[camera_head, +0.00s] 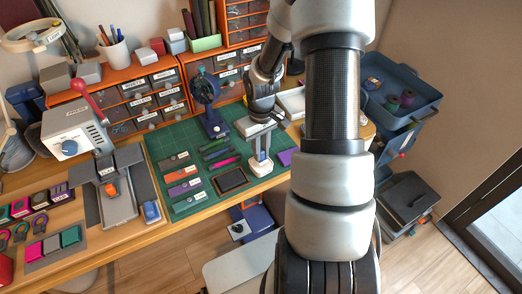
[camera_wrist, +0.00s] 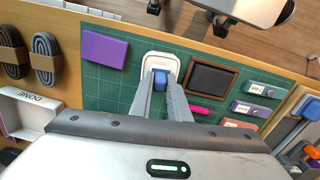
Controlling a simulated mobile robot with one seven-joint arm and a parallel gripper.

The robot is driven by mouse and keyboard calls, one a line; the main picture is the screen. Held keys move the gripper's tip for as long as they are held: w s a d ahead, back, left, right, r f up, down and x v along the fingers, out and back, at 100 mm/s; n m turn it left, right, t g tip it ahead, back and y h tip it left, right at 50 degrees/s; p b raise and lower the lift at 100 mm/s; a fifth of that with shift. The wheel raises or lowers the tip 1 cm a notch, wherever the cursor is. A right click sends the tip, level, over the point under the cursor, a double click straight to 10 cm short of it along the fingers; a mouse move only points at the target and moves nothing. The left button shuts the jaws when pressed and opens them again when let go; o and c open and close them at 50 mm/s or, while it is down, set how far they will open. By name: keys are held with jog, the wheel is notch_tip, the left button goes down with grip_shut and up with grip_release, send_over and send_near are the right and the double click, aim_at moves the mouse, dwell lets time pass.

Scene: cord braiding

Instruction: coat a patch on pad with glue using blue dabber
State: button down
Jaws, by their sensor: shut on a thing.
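My gripper (camera_wrist: 166,88) is shut on the blue dabber (camera_wrist: 160,77), pointing down over the green mat. The dabber is at the white holder (camera_wrist: 160,62); I cannot tell whether it is still seated in it or just above. In the head view my gripper (camera_head: 262,152) is above the same white holder (camera_head: 261,170). A dark flat pad in a brown frame (camera_wrist: 209,83) lies just right of the holder. It also shows in the head view (camera_head: 231,181), left of my gripper. No glue patch can be made out on it.
A purple block (camera_wrist: 104,48) lies on the mat (camera_head: 164,148) beside the holder. A dark blue stand (camera_head: 210,105) rises behind. A tray marked DONE (camera_wrist: 28,112) is at the side.

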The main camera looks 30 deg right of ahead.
jog(key=shift+r+p, duration=2.15)
jog(key=shift+r, duration=0.9)
jog(key=shift+a, duration=0.1)
